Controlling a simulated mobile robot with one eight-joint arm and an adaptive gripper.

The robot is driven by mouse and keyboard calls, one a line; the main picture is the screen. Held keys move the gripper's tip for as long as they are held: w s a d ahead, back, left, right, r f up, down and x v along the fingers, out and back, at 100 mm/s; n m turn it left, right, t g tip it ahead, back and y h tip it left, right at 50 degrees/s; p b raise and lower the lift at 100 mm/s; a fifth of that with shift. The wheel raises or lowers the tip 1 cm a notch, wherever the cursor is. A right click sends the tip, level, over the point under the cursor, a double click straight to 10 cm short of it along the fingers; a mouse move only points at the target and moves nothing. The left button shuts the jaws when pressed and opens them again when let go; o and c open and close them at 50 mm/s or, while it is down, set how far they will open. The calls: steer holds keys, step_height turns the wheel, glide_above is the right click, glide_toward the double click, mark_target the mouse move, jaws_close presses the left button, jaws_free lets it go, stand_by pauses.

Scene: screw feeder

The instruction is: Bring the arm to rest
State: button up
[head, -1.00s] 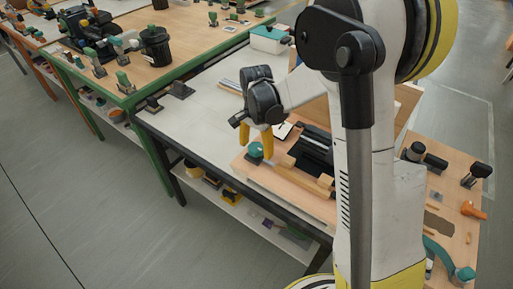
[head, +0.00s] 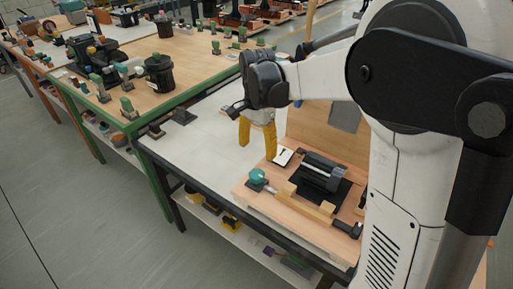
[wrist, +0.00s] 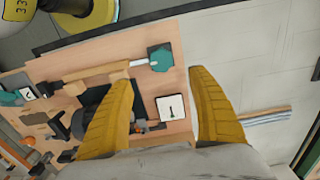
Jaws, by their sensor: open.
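My gripper (head: 257,138) has two yellow fingers pointing down, spread apart with nothing between them. It hangs above the white tabletop, at the far left of the wooden board (head: 249,196) of the screw feeder. The black feeder unit (head: 320,176) sits on the board, partly hidden by the left finger in the wrist view. A screwdriver with a teal end (head: 257,177) lies along the board's near side.
A white card (head: 283,157) with a dark mark lies on the board. The white tabletop (head: 213,128) left of the board is mostly clear. A green-framed bench (head: 190,65) with a black bin (head: 159,73) and small parts stands to the left.

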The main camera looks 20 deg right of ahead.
steer(key=s+r+n+t, duration=0.2)
steer(key=s+n, duration=0.3)
steer(key=s, duration=0.5)
steer(key=s+r+n+t, duration=0.3)
steer(key=s+n+t, duration=0.2)
steer(key=s, duration=0.5)
steer(key=shift+a+n, duration=0.15)
steer(key=shift+n, duration=0.45)
steer(key=shift+w, duration=0.1)
stand_by(0.6)
